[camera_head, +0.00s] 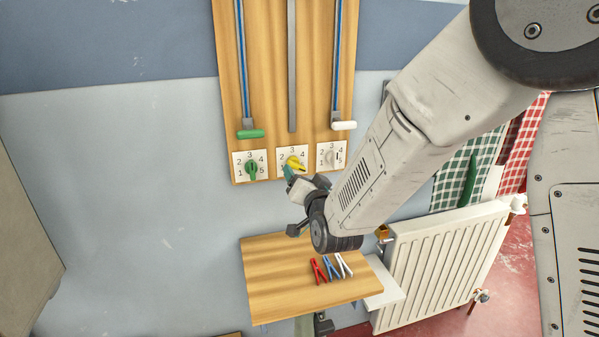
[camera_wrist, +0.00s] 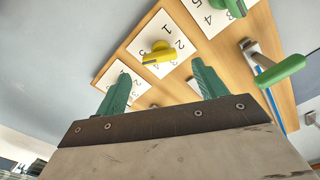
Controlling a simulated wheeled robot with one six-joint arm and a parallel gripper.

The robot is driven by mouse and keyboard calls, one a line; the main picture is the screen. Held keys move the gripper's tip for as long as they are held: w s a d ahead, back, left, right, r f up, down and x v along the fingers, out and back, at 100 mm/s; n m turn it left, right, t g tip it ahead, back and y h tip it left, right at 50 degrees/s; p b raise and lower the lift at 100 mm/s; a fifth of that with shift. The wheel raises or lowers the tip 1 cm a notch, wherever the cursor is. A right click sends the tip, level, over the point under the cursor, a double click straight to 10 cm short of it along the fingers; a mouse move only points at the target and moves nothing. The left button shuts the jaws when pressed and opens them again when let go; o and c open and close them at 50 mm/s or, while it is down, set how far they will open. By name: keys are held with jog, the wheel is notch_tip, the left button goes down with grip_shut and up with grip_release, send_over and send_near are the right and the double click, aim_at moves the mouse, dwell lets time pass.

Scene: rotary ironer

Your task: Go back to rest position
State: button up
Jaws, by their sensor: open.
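My gripper (camera_head: 291,176) is in front of the lower part of the wooden wall board (camera_head: 270,100), close to the yellow knob (camera_head: 294,162). In the wrist view my gripper's two teal fingers (camera_wrist: 161,78) stand apart with nothing between them. The yellow knob (camera_wrist: 160,54) is beyond the fingertips on a white numbered plate, and a gap seems to separate them. A green knob (camera_head: 252,168) is on the plate to the left and a white knob (camera_head: 331,158) on the plate to the right. The rest position itself is not marked in view.
Green (camera_head: 250,133) and white (camera_head: 344,125) slider handles are above the knobs. A wooden shelf (camera_head: 270,285) with red, blue and white pegs (camera_head: 332,268) is below my gripper. A radiator (camera_head: 440,262) and checked cloths (camera_head: 470,165) are at the right. Bare wall lies left.

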jog(key=shift+s+d, duration=0.15)
jog(key=shift+s, duration=0.35)
notch_tip(320, 180, down, 8)
jog(key=s+n+g, duration=0.2)
jog(key=s+g, duration=0.1)
jog(key=g, duration=0.2)
jog(key=s+d+f+n+g+h, duration=0.2)
jog(key=s+d+g, duration=0.35)
jog(key=s, duration=0.25)
jog(key=s+d+r+g+h, duration=0.1)
jog(key=s+d+r, duration=0.3)
jog(key=s, duration=0.5)
jog(key=s+d+r+g+h, duration=0.1)
jog(key=s+d+r+g, duration=0.1)
jog(key=s+d+r, duration=0.3)
jog(key=s+d+r+m+g+h, duration=0.1)
jog(key=s+d+r, duration=0.4)
jog(key=s+d, duration=0.6)
jog(key=shift+s+r+g, duration=0.25)
jog(key=shift+s+g, duration=0.5)
jog(key=shift+s, duration=0.25)
